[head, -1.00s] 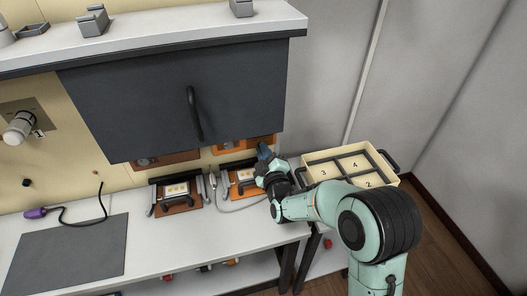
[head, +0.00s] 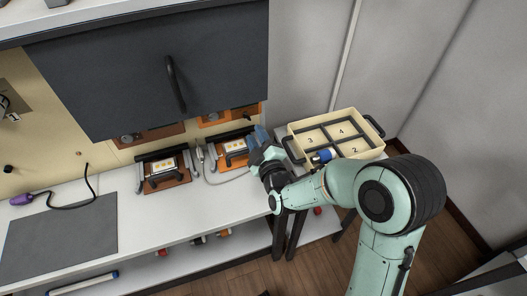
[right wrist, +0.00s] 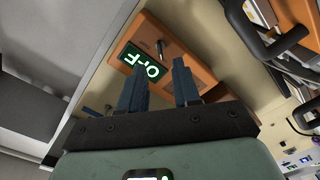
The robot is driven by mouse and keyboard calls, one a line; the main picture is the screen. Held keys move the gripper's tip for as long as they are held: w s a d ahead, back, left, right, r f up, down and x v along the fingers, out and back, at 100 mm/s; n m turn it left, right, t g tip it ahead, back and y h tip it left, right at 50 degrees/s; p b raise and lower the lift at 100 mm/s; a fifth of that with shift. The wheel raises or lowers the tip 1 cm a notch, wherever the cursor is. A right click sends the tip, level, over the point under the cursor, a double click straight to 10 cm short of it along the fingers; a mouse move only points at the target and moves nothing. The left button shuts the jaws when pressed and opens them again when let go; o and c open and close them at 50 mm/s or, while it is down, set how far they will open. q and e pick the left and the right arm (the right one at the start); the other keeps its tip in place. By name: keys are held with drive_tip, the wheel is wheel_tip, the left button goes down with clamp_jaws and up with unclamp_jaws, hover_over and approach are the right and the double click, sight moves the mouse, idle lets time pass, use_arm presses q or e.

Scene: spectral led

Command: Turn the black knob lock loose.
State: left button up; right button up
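My right gripper (head: 256,137) is beside the right-hand fixture (head: 232,150), just below an orange wall panel (head: 245,113). In the right wrist view its two blue fingers (right wrist: 160,72) are apart with nothing held between them. Beyond the fingertips is the orange panel (right wrist: 185,75) with a green display reading OFF (right wrist: 142,66). A small dark knob (right wrist: 161,48) sticks out of that panel near the display, apart from the fingers. I cannot tell whether it is the black knob lock. My left gripper is out of view.
A grey cabinet (head: 150,70) overhangs the panels. A second fixture (head: 163,168) stands to the left. A cream tray (head: 297,126) with numbered compartments is at right, with a blue and white cylinder (head: 323,155) at its front. A grey mat (head: 60,238) lies at left.

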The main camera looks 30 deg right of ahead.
drive_tip(key=b+v, duration=0.3)
drive_tip(key=v, duration=0.3)
drive_tip(key=shift+s, duration=0.35)
idle(0.5)
